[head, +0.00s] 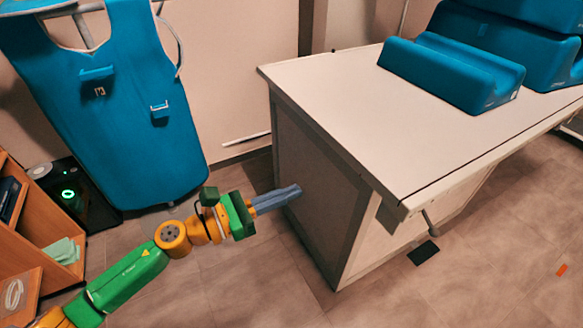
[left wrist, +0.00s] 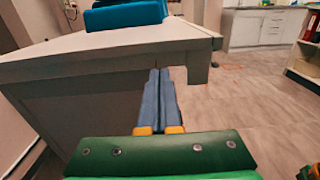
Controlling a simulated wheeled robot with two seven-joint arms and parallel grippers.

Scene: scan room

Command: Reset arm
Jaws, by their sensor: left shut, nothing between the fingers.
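My left arm comes in from the lower left of the head view, green and orange. Its left gripper (head: 290,194) has blue-grey fingers that lie together, shut and empty. The fingers point right, in front of the side panel of the white table (head: 350,110), below its top. I cannot tell whether the tips touch the panel. In the left wrist view the shut fingers (left wrist: 160,82) point forward, and the table's edge (left wrist: 110,42) crosses behind their tips. My right gripper is not in view.
Blue padded cushions (head: 452,72) lie on the table top. A blue apron (head: 115,95) hangs on a stand at the left. A wooden shelf (head: 35,225) stands at the lower left. Tiled floor (head: 240,285) is open in front of the table.

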